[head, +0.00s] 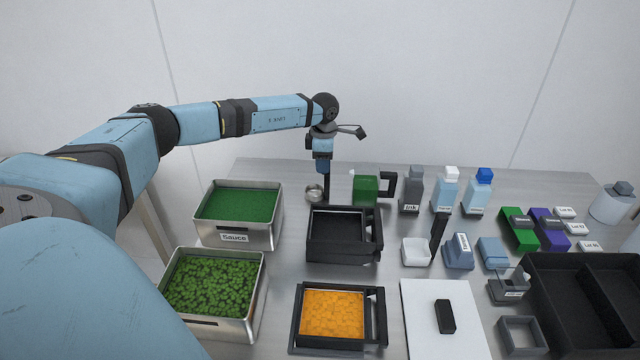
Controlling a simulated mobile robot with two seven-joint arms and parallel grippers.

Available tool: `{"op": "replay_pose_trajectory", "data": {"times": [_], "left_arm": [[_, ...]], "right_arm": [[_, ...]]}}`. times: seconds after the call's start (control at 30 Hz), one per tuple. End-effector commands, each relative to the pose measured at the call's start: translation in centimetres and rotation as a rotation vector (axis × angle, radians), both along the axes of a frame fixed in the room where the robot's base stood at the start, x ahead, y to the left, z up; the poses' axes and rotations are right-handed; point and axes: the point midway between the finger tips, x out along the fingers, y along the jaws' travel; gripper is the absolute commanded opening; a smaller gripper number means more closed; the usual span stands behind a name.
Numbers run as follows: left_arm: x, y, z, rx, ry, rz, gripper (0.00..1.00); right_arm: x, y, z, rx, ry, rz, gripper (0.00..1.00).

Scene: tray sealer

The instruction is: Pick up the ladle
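The ladle's small round metal bowl (314,193) is at the back of the table, just right of the sauce pan (232,243). My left gripper (326,185) points down right beside the bowl, on its right side. A thin dark upright piece shows under the gripper's body. I cannot tell whether it is the fingers or the ladle's handle, so whether the gripper is open or shut on the ladle is unclear. My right gripper is not in view.
A black frame (376,237) stands in front of the bowl, and a green block (366,189) stands to its right. Bottles (446,192) line the back right. A pan of green pieces (257,300) and an orange-filled tray (333,316) are nearer. A black bin (560,264) is at right.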

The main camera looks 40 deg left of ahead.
Motion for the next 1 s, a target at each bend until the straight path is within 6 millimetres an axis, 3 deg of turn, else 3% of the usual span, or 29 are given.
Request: {"op": "replay_pose_trajectory", "data": {"times": [0.03, 0.13, 0.4, 0.53, 0.67, 1.0], "left_arm": [[0.0, 0.0, 0.0, 0.0, 0.0, 0.0, 0.23], [0.0, 0.0, 0.0, 0.0, 0.0, 0.0, 0.02], [0.0, 0.0, 0.2, 0.0, -0.001, 0.0, 0.02], [0.0, 0.0, 1.2, 0.0, -0.001, 0.001, 0.02], [0.1, 0.0, 3.8, 0.0, -0.004, 0.0, 0.02], [0.1, 0.0, 13.5, 0.0, -0.004, 0.0, 0.02]], "right_arm": [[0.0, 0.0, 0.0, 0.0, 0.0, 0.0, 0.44], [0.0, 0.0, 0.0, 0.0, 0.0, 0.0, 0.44], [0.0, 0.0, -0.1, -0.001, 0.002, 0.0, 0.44], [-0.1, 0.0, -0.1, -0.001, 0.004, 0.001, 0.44], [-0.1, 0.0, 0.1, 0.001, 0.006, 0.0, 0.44], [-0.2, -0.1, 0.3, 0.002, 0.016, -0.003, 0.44]]}}
